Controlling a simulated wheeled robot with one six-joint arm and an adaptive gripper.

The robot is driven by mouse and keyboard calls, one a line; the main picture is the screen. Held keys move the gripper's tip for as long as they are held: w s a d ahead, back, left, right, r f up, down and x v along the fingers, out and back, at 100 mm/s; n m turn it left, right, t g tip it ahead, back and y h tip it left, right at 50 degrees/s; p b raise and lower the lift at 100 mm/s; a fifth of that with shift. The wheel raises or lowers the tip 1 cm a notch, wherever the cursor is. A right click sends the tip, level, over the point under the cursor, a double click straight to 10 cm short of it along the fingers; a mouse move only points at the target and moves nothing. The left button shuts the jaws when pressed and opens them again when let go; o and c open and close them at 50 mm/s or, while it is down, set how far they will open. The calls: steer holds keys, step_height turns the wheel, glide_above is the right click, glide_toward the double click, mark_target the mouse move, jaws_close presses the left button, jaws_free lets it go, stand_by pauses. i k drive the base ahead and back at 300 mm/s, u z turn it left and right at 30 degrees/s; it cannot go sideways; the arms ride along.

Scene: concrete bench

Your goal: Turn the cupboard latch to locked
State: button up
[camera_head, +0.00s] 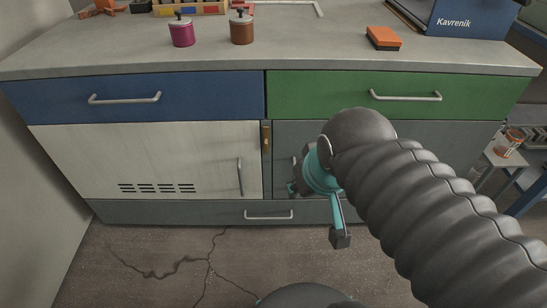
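The cupboard latch (266,138) is a small brass-coloured piece at the top edge between the white door (150,155) and the grey door (290,142). It looks upright, its long side vertical. The white door has a vertical handle (240,176) and vent slots. My gripper (316,214), teal with dark fingertips, is in front of the grey door, right of and below the latch. Its fingers are spread apart with nothing seen between them. My arm and wrist hide much of the grey door and part of its handle.
A blue drawer (190,97) and a green drawer (335,95) with bar handles sit above the doors. The benchtop (300,40) holds a magenta pot (181,33), a brown pot (242,30), an orange block (383,38) and a blue box (468,20). The cracked floor in front is clear.

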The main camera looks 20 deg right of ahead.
mark_target(266, 129)
steer(key=k, duration=1)
steer(key=z, duration=0.35)
steer(key=i, duration=0.55)
steer(key=z, duration=0.6)
